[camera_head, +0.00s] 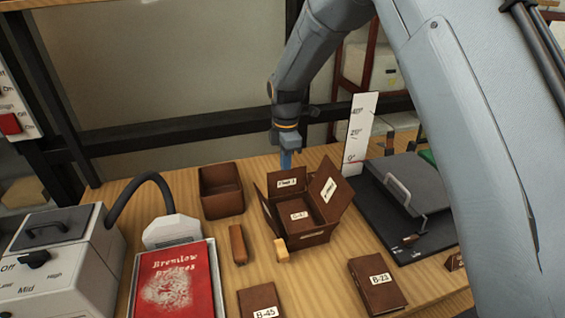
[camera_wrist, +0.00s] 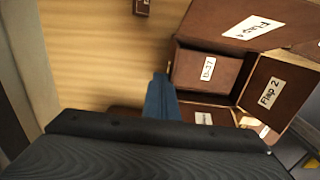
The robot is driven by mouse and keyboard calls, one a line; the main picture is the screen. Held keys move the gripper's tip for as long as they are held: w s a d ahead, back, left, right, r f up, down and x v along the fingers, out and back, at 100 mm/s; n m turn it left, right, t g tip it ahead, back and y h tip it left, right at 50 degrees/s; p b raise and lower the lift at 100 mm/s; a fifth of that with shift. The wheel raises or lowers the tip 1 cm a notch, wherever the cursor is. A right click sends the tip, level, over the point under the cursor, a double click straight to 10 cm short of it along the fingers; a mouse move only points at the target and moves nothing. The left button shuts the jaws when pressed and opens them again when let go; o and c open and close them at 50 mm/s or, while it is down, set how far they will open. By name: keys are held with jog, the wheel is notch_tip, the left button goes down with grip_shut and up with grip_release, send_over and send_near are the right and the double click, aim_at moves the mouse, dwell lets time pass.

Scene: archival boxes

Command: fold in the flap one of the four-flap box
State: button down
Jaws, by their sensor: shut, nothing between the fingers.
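The brown four-flap box (camera_head: 318,238) stands open on the wooden table in the head view, with a brown labelled item (camera_head: 300,216) inside. Its back flap, labelled Flap 1 (camera_head: 280,191), stands up, and the right flap (camera_head: 340,181) leans outward. My gripper (camera_head: 286,161) is shut and empty, pointing down just behind and above the back flap; I cannot tell if it touches. In the wrist view the blue fingertips (camera_wrist: 160,84) are beside the box, left of the item (camera_wrist: 208,78). Flap 2 (camera_wrist: 285,75) is spread at right there. My wrist hides part of the near flap.
An open brown bin (camera_head: 221,204) stands left of the box. A brown block (camera_head: 238,244) and a small tan block (camera_head: 281,249) lie in front. The box B-23 (camera_head: 377,288) lies front right. A dark press-like device (camera_head: 405,183) with a handle and an upright angle scale (camera_head: 358,128) stand at right.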

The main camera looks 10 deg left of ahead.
jog(key=shift+s+d+f+p, duration=0.15)
jog(key=shift+s+d+f, duration=0.1)
jog(key=shift+s, duration=0.25)
jog(key=shift+s+d+f+p, duration=0.15)
jog(key=shift+s+d, duration=0.05)
jog(key=shift+s, duration=0.25)
jog(key=shift+w+a+r, duration=0.1)
jog(key=shift+w+r, duration=0.1)
notch_tip(320, 180, up, 10)
jog(key=w+a+p, duration=0.1)
jog(key=w+p, duration=0.1)
jog(key=p, duration=0.1)
jog(key=shift+w+a+p, duration=0.15)
jog(key=shift+w+p, duration=0.2)
jog(key=shift+w, duration=0.05)
